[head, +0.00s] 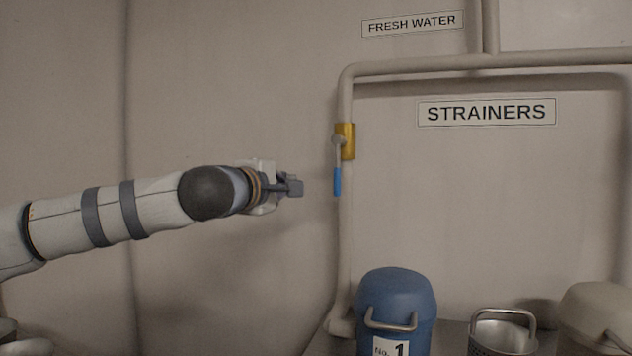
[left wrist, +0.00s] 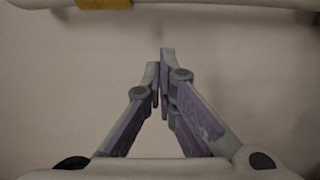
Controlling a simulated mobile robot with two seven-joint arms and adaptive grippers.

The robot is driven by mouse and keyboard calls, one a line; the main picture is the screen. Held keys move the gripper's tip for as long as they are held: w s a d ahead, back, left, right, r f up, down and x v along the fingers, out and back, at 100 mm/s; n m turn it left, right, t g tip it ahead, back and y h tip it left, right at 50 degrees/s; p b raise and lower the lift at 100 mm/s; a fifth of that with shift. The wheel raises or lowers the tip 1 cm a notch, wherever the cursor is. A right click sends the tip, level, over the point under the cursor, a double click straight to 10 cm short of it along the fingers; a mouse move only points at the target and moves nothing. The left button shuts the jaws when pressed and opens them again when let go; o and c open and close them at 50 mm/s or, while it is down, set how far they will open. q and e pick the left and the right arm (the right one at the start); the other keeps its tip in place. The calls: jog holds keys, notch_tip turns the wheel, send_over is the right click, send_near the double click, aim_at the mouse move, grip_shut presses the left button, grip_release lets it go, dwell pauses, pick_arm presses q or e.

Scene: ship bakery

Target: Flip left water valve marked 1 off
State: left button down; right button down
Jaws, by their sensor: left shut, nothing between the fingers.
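The water valve has a brass body (head: 346,141) on the vertical white pipe, and its lever with a blue grip (head: 337,182) hangs down along the pipe in the head view. My left gripper (head: 297,187) is to the left of the blue grip, at about its height in the picture, and apart from it. In the left wrist view the left gripper's fingers (left wrist: 160,75) are shut with nothing between them. The brass body (left wrist: 103,3) and the pipe (left wrist: 200,5) show at the top edge there. The lever's grip is not visible in the wrist view. My right gripper is out of view.
A blue container (head: 397,290) labelled No. 1 stands below the valve. A metal strainer (head: 502,325) and a beige container (head: 597,300) stand to its right. Wall signs read FRESH WATER (head: 412,24) and STRAINERS (head: 487,112). The wall left of the pipe is clear.

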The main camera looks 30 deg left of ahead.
aim_at(339, 167)
pick_arm(q)
jog(key=w+d, duration=0.2)
jog(key=w, duration=0.3)
jog(key=shift+w+d, duration=0.4)
jog(key=shift+f, duration=0.1)
